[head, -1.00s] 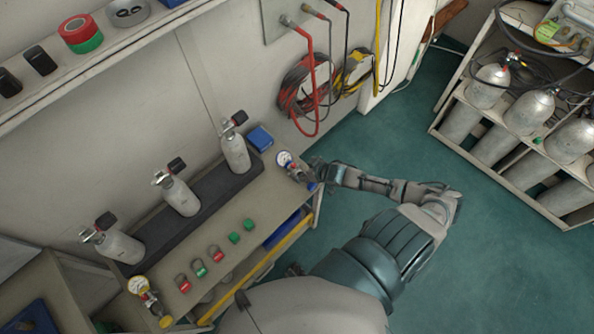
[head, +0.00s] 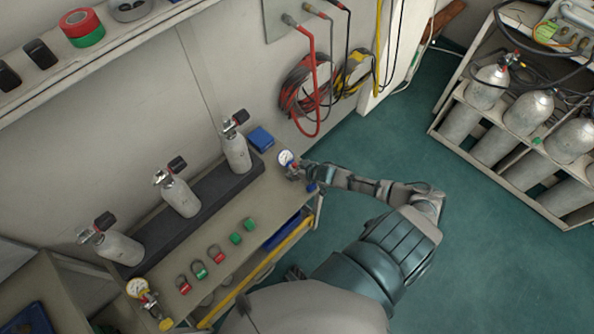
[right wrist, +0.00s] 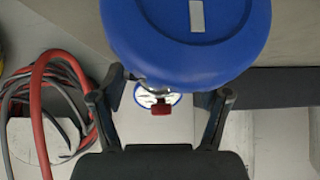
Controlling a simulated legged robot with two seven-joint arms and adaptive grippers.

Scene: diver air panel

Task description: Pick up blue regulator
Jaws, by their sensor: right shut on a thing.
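The blue regulator shows in the head view as a white round gauge (head: 286,158) and a small blue knob (head: 311,187) at the right end of the bench. My right gripper (head: 306,173) is at the regulator's body, between gauge and knob, and partly hides it. In the right wrist view the large blue knob (right wrist: 190,45) fills the top, with the gauge (right wrist: 150,97) and a red part (right wrist: 161,109) beyond it. The gripper's fingers (right wrist: 160,92) stand on both sides and are shut on the regulator. The exact contact is hidden behind the knob. My left gripper is not in view.
Three grey cylinders (head: 180,198) stand in a dark rack along the bench. A yellow-capped regulator (head: 138,288) is at the near left end. Red and green rings lie between. A blue box (head: 260,138) is behind. Hoses (head: 305,90) hang on the wall.

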